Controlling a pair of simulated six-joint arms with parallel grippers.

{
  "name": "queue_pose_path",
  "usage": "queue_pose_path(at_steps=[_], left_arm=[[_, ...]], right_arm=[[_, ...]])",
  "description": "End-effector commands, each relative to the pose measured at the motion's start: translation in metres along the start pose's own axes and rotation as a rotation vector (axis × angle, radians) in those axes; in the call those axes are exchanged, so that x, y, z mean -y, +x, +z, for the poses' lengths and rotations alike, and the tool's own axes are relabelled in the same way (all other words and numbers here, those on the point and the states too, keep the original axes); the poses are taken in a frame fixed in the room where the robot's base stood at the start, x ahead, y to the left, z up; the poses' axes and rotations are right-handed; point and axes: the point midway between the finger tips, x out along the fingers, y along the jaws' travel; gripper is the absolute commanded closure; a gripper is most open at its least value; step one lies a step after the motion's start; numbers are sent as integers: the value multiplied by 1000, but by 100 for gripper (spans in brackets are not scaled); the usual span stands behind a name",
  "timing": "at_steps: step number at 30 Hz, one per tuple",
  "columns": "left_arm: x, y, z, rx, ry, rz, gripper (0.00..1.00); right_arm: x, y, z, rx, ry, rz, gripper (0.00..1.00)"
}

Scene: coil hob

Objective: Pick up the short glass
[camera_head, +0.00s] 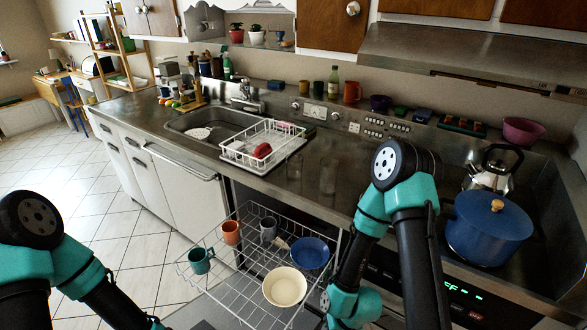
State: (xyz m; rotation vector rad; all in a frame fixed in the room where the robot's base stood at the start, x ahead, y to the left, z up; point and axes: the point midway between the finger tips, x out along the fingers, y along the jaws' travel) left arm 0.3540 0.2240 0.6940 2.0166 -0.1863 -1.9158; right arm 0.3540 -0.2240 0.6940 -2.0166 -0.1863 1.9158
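Two clear glasses stand upright on the steel counter, right of the white dish rack. They are faint and see-through. The left one (294,166) looks like the shorter of the two; the right one (328,178) looks taller. Both stand clear of my arms in the picture, with the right arm just right of the taller glass. My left arm enters at the lower left and my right arm rises at the centre right, bending back down. Neither gripper's fingers can be seen; both lie outside the frame or behind arm links.
A pulled-out wire dishwasher rack (246,291) holds mugs, a cream bowl (284,287) and a blue bowl (310,252) below the counter. A white dish rack (250,158) stands by the sink. A blue pot (487,229) and a kettle (491,171) stand at right.

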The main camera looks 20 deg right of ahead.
Motion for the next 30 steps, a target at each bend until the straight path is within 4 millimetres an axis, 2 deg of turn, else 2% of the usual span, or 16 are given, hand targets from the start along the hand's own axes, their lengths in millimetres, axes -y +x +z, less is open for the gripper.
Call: queue_pose_path(at_steps=[2,18,30], left_arm=[[0,0,0,0,0,0,56],[0,0,0,0,0,0,7],[0,0,0,0,0,0,7]], right_arm=[[0,0,0,0,0,0,57],[0,0,0,0,0,0,57],[0,0,0,0,0,0,57]])
